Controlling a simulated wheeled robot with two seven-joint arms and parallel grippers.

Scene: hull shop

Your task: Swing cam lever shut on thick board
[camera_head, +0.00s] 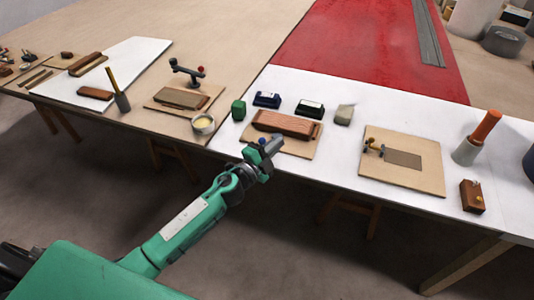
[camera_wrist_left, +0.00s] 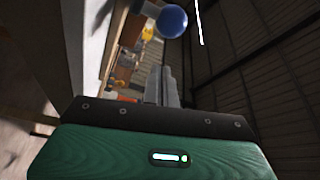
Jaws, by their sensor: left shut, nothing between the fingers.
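A thick reddish-brown board (camera_head: 286,124) lies on a plywood base (camera_head: 296,148) at the front edge of the white table. A blue ball knob (camera_head: 262,141) shows at the base's front, partly hidden by my gripper; the rest of its lever is hidden. My left gripper (camera_head: 272,146) is shut and empty, just in front of the base, close to the knob. In the left wrist view a blue ball (camera_wrist_left: 171,21) shows large beyond my shut fingers (camera_wrist_left: 165,88). I cannot tell whether they touch. My right gripper is not in view.
A second base (camera_head: 403,170) with a thin board and lever stands to the right. Another lever with a red knob (camera_head: 201,70) stands to the left.

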